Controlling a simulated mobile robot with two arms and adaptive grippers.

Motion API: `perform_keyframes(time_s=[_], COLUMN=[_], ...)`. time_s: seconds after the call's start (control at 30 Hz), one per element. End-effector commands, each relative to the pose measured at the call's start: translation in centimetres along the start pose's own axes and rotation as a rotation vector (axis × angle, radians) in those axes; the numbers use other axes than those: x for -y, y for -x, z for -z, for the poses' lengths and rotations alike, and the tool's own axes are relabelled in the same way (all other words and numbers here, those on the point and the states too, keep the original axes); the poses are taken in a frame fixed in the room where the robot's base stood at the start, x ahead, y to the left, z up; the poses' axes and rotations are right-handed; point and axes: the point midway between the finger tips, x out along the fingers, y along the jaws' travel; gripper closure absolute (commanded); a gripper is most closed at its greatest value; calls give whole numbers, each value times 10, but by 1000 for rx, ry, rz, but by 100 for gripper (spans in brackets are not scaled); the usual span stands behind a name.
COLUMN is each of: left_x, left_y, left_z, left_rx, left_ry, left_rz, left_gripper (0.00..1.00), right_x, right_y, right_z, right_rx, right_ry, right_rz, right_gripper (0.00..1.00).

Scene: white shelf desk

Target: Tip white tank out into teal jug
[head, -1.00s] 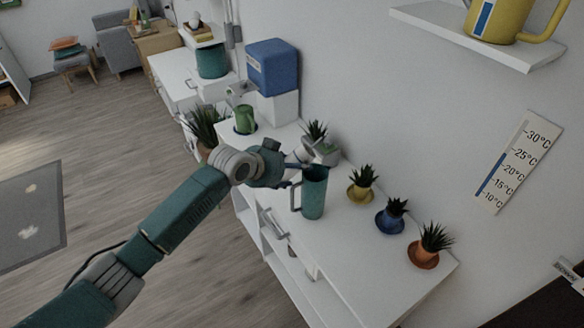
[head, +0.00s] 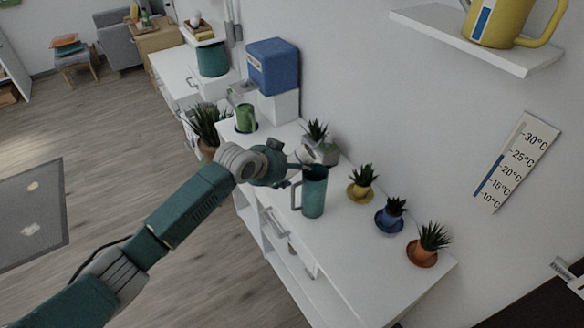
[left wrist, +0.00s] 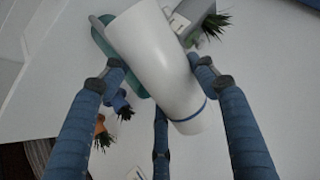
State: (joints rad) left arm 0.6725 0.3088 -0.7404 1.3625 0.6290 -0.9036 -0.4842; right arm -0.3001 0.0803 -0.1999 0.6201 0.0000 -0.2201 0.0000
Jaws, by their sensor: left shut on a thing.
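My left gripper (head: 290,170) is beside the top of the teal jug (head: 314,196), which stands upright on the white desk with its handle to the left. In the left wrist view, the fingers of my left gripper (left wrist: 160,82) are shut around the white tank (left wrist: 155,58), a smooth white cylinder with a thin blue band near its lower end. The teal jug (left wrist: 99,35) shows partly behind the tank there. In the head view the tank is mostly hidden by my gripper, so its contents cannot be seen. My right gripper is not in view.
Yellow (head: 362,184), blue (head: 393,217) and orange (head: 424,250) potted plants stand right of the jug. A grey-potted plant (head: 318,150) is behind it. A green mug (head: 246,118) and a blue dispenser (head: 273,66) are farther back. The front right desk surface is clear.

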Motion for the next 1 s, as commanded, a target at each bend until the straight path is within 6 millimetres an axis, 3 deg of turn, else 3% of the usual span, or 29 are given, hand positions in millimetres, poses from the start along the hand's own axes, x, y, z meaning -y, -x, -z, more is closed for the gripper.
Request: perform_keyframes(time_s=[1.0], left_x=[1], left_y=[0], left_z=[-1], left_rx=[33], left_ry=[-19], left_rz=[3], left_gripper=[78], right_x=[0], right_y=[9], right_z=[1], right_rx=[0], right_ry=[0], right_rz=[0], right_gripper=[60])
